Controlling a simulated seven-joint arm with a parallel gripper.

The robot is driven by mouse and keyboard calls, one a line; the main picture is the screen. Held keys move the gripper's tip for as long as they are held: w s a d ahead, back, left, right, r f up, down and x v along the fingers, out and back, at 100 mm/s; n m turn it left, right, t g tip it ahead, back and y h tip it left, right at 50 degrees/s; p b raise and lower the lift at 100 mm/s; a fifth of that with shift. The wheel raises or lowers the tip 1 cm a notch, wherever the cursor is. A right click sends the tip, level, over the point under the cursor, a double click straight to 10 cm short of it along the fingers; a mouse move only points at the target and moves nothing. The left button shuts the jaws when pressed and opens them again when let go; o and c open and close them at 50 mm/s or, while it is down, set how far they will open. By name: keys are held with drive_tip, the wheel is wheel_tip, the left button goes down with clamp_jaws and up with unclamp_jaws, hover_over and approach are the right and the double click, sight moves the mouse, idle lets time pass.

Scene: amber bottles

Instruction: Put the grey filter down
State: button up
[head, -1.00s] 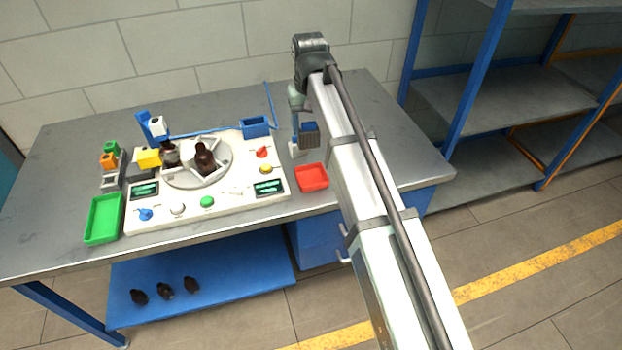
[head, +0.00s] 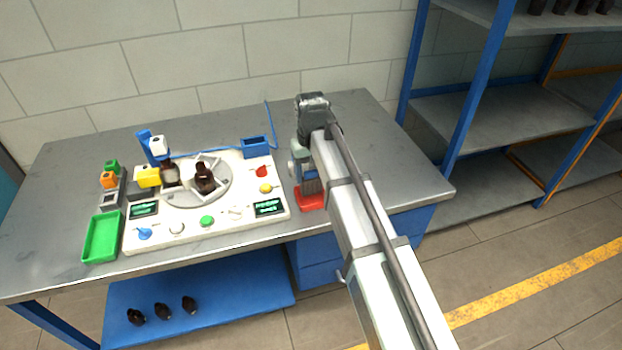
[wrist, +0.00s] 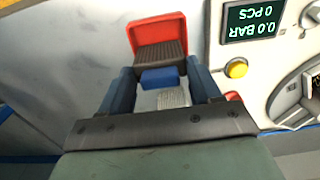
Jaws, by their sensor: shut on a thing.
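The grey filter (head: 313,187) is a dark ribbed block with a blue top. My gripper (head: 307,172) is shut on it, above the red tray (head: 308,203) at the right of the bench. In the wrist view, the two blue fingers of my gripper (wrist: 160,77) stand on either side of the filter's blue part, and the ribbed body of the filter (wrist: 160,52) lies across the red tray (wrist: 152,30). My gripper hides part of the tray in the head view. I cannot tell whether the filter touches the tray floor.
A white console (head: 160,238) with knobs and a turntable holding brown bottles (head: 205,180) stands left of the red tray. A green tray (head: 101,238) is at the far left. A blue open box (head: 256,147) sits behind. The bench right of my arm is bare.

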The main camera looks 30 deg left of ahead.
drive_tip(key=shift+f, duration=1.3)
drive_tip(key=shift+f, duration=0.1)
drive_tip(key=o, duration=1)
drive_tip(key=shift+o, duration=0.2)
wheel_tip(320, 180, up, 12)
drive_tip(key=shift+r, duration=0.1)
